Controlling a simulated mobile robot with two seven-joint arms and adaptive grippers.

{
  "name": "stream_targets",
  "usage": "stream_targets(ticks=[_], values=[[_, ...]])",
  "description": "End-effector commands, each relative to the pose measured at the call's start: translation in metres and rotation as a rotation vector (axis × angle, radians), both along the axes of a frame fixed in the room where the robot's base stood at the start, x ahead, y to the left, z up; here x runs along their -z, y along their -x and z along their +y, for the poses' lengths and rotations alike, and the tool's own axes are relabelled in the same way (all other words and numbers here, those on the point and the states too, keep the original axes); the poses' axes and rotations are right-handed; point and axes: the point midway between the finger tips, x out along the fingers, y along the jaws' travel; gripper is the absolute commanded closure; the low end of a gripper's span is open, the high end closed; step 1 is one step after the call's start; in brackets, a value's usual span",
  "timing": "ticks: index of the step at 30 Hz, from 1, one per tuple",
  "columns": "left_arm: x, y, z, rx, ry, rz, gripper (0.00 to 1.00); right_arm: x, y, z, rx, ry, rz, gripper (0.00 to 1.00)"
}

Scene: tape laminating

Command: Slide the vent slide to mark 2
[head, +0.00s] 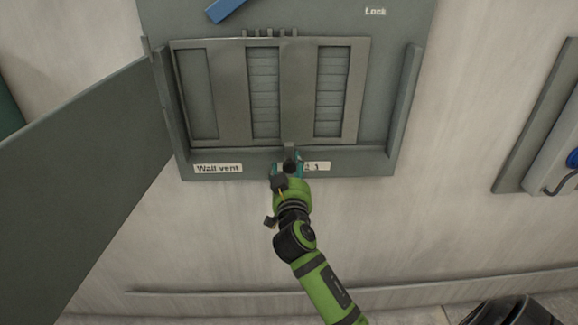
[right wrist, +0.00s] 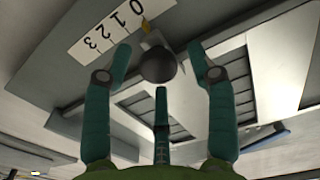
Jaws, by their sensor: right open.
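The vent slide (head: 236,95) is a grey plate with slotted openings in the wall vent panel (head: 400,110). Its dark round knob (right wrist: 158,66) is at the lower edge. My right gripper (head: 287,169) is at the knob; in the right wrist view its green fingers (right wrist: 159,75) stand open around it, with gaps at both sides. A white scale (right wrist: 108,30) reads 0 to 3, and a small yellow pointer (right wrist: 146,25) is by the 0 end. In the head view my gripper hides part of the scale. My left gripper is not in view.
An open grey door (head: 80,170) hangs at the left of the panel. A "Wall vent" label (head: 217,168) is at lower left. A blue handle (head: 226,10) is at the top near a "Lock" label (head: 375,12). Another wall box (head: 545,130) stands at right.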

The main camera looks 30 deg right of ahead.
Motion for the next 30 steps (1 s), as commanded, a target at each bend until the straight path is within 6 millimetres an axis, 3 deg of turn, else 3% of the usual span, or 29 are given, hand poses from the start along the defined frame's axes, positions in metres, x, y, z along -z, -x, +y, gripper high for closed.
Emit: stream_targets(ticks=[9,10,14,23,30], values=[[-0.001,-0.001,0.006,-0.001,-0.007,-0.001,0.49,0.001,-0.004,-0.003,0.0,-0.001,0.0,0.42],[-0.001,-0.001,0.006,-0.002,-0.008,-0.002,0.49,0.001,-0.004,-0.003,0.0,-0.001,0.001,0.46],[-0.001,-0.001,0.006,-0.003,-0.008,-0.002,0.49,0.001,-0.004,-0.003,0.0,-0.001,0.001,0.98],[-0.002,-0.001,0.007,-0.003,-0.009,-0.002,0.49,-0.002,-0.004,-0.004,0.0,0.003,-0.003,1.0],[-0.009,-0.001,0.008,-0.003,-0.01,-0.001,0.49,-0.003,0.016,-0.037,0.003,0.004,-0.002,1.0]])
